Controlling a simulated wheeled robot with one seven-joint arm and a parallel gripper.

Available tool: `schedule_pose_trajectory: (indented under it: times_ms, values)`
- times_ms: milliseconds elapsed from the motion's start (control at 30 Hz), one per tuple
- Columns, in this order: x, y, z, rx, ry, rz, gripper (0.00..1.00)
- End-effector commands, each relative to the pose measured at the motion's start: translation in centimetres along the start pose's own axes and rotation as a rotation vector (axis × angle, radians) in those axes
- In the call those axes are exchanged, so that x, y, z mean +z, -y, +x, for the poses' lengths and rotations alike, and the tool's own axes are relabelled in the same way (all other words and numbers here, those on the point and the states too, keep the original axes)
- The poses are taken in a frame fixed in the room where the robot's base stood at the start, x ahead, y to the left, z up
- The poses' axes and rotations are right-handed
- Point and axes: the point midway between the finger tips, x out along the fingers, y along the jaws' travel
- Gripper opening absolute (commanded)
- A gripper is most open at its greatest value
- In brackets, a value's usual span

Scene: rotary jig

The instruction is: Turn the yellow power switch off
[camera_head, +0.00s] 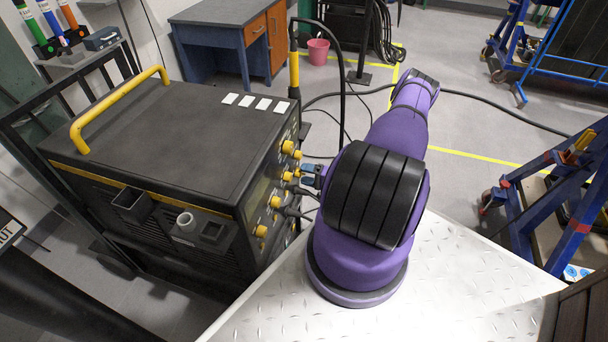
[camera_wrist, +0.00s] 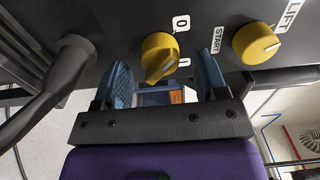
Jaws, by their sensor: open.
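A yellow rotary knob (camera_wrist: 160,57) sits on the dark panel in the wrist view, beside a "0" label above right and another small label, partly hidden, below right. Its pale mark lies on its lower right side. My gripper (camera_wrist: 163,74) is open, its blue fingers on either side of this knob, with a visible gap to each finger. I cannot tell how deep the fingers reach. In the head view my gripper (camera_head: 312,175) is at the machine's front panel, partly hidden by my purple arm.
A second yellow knob (camera_wrist: 256,43) with "START" and "LIFT" labels is right of my gripper. A thick black cable (camera_wrist: 55,85) plugs in at left. The black machine (camera_head: 175,135) carries several yellow knobs. A pink bucket (camera_head: 318,51) stands behind on the floor.

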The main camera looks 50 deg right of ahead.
Motion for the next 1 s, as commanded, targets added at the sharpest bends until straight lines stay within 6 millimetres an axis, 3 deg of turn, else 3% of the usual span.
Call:
schedule_pose_trajectory:
  times_ms: [300, 500, 700, 1000]
  values:
    - [0.0, -0.1, -5.9, 0.002, -0.003, 0.001, 0.66]
    - [0.0, -0.1, -8.7, 0.002, -0.002, 0.000, 0.66]
    - [0.0, -0.1, -9.7, 0.002, 0.000, 0.000, 0.66]
    - [0.0, -0.1, -9.7, 0.002, 0.000, 0.000, 0.66]
